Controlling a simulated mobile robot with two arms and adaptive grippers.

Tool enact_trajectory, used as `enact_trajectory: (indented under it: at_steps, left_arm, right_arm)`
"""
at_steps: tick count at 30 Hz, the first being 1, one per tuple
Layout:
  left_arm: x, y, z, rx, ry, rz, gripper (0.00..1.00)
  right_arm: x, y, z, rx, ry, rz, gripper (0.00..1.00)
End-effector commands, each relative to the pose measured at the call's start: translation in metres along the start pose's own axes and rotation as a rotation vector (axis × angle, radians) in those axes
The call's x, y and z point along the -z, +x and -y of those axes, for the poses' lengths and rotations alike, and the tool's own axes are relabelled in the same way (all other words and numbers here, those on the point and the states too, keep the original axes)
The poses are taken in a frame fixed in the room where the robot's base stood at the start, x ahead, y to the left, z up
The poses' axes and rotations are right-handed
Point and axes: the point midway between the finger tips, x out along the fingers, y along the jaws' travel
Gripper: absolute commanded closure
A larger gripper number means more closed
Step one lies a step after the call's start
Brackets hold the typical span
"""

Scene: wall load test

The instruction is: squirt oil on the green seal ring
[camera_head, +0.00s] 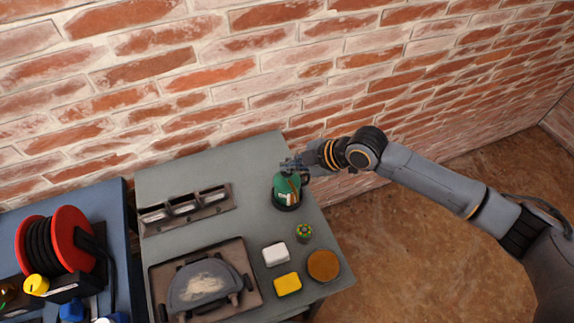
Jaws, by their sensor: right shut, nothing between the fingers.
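A green oil can (286,190) with a dark base and a pale label stands upright near the back right of the grey table (240,222). My right gripper (292,165) reaches in from the right to the top of the can; it is shut with nothing between its fingers. Whether it touches the can is hard to tell, and it hides part of the can's top. A small round green item (303,232) with a multicoloured top stands in front of the can; I cannot tell if a green seal ring is there. My left gripper is not in view.
A slotted metal rack (187,208) and a tray (252,298) holding a grey rounded part lie on the left. A white block (276,254), yellow block (288,284) and brown disc (323,265) lie front right. A brick wall stands behind; a red cable reel (68,238) stands left.

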Motion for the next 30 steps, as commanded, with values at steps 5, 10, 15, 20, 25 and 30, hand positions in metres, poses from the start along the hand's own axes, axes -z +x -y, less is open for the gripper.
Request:
enact_trajectory:
  at_steps: [5, 10, 15, 20, 25, 30]
  left_arm:
    - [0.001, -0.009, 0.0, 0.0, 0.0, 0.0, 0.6]
    - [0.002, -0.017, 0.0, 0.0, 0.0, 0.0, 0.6]
    - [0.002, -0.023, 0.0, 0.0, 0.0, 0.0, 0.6]
    - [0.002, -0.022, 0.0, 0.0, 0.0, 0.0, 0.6]
    - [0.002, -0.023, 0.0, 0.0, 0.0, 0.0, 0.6]
    - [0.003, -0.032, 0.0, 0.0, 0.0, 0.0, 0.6]
  right_arm:
    - [0.004, -0.007, -0.004, 0.002, 0.001, 0.002, 1.0]
    - [0.009, -0.014, -0.01, 0.001, 0.001, 0.002, 1.0]
    - [0.013, -0.02, -0.014, 0.001, 0.0, 0.001, 1.0]
    - [0.013, -0.019, -0.014, 0.001, 0.0, 0.001, 1.0]
    - [0.013, -0.02, -0.015, 0.0, 0.0, 0.001, 1.0]
    - [0.019, -0.027, -0.02, 0.0, 0.0, 0.0, 1.0]
